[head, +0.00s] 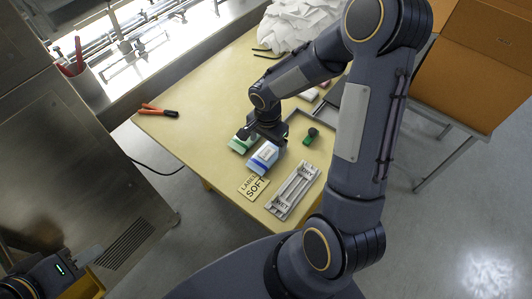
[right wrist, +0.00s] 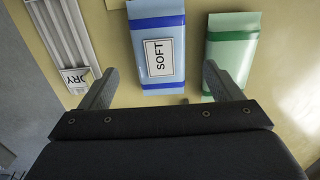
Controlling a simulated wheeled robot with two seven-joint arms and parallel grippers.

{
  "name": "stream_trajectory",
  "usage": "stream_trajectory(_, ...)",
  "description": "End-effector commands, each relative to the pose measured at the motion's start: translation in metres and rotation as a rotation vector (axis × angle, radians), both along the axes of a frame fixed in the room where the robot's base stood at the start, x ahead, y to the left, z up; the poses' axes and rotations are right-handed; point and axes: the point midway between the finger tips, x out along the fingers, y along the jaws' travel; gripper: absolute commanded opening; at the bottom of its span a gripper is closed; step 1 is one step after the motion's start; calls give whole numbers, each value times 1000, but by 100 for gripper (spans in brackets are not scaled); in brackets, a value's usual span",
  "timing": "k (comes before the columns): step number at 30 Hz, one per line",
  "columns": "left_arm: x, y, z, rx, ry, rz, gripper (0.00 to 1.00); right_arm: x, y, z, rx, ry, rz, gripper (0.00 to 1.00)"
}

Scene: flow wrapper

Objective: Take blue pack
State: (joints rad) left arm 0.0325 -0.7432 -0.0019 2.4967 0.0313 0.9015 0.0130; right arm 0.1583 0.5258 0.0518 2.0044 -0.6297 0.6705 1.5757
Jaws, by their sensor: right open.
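The blue pack (head: 264,158) lies on the yellow table, with a white label that reads SOFT in the right wrist view (right wrist: 160,75). A green pack (head: 238,145) lies beside it, to the left in the head view; it also shows in the right wrist view (right wrist: 232,50). My right gripper (head: 262,136) is open and empty above the packs. In the right wrist view its fingers (right wrist: 158,82) stand either side of the blue pack's near end, the right finger overlapping the green pack. My left gripper (head: 88,256) is at the lower left, far from the packs; its jaws are unclear.
Red-handled pliers (head: 158,111) lie at the left table edge. White wrappers (head: 299,25) are heaped at the back.

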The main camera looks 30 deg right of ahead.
Motion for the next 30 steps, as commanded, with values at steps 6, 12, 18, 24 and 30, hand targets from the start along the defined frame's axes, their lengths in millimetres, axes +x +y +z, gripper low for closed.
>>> stream_trajectory(6,0,0,12,0,0,0,36,-2,-1,-32,3,7,2,85)
stream_trajectory(12,0,0,12,0,0,0,36,0,-1,-49,2,1,1,85)
stream_trajectory(18,0,0,11,0,0,0,36,0,-1,-49,1,-1,1,85)
stream_trajectory(24,0,0,11,0,0,0,36,0,-1,-49,1,-1,1,59)
stream_trajectory(30,0,0,12,0,0,0,36,0,-1,-49,1,-1,1,38)
